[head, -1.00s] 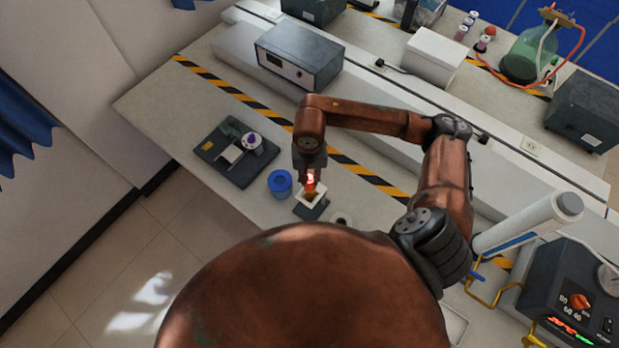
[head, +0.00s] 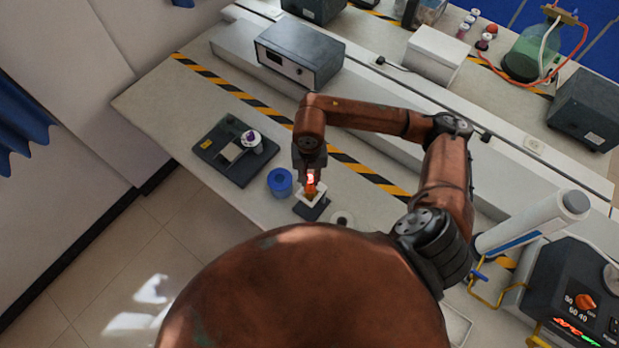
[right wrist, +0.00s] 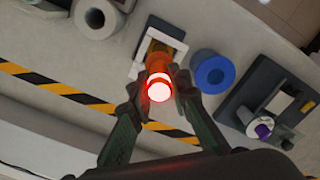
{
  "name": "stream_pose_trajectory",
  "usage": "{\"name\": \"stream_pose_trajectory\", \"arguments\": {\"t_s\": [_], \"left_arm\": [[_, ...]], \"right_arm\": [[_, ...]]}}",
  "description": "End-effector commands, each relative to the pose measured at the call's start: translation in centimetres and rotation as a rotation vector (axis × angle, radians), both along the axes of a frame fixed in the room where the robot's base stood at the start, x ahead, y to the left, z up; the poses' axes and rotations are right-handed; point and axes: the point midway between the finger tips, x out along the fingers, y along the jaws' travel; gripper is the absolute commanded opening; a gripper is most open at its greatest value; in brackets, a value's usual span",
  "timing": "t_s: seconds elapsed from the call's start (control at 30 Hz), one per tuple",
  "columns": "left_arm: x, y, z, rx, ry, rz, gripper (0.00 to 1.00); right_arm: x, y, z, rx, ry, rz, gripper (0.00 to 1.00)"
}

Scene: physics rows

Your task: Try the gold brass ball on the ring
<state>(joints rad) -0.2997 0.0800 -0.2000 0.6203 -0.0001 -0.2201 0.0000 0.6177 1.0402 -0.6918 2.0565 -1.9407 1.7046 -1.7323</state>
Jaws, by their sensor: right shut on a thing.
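My right gripper (head: 310,177) is shut on a gold-orange piece (right wrist: 160,63) with a glowing red-and-white end facing the wrist camera; I take it for the gold brass ball, but its round shape is not clear. Both fingers also show in the right wrist view (right wrist: 157,90). The piece is over a small stand (head: 314,213) with a white square top and dark base, also in the right wrist view (right wrist: 174,27). Its lower end hides the stand's middle, so I cannot tell whether it touches or enters an opening. My left gripper is out of view.
A blue ring-shaped piece (head: 280,182) is close to the stand, and a grey-white ring-shaped piece (head: 342,218) is on its other side. A dark device with a white-and-purple part (head: 236,150) lies farther left. A grey box (head: 300,58) stands behind. The bench's left end is clear.

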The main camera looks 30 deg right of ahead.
Motion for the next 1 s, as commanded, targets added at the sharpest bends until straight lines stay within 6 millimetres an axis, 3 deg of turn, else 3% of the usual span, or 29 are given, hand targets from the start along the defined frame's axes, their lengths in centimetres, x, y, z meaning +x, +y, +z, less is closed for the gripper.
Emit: {"name": "stream_pose_trajectory", "arguments": {"t_s": [1.0], "left_arm": [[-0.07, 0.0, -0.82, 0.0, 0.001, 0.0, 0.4]], "right_arm": [[0.02, 0.01, -0.56, 0.0, 0.0, 0.0, 0.0]]}}
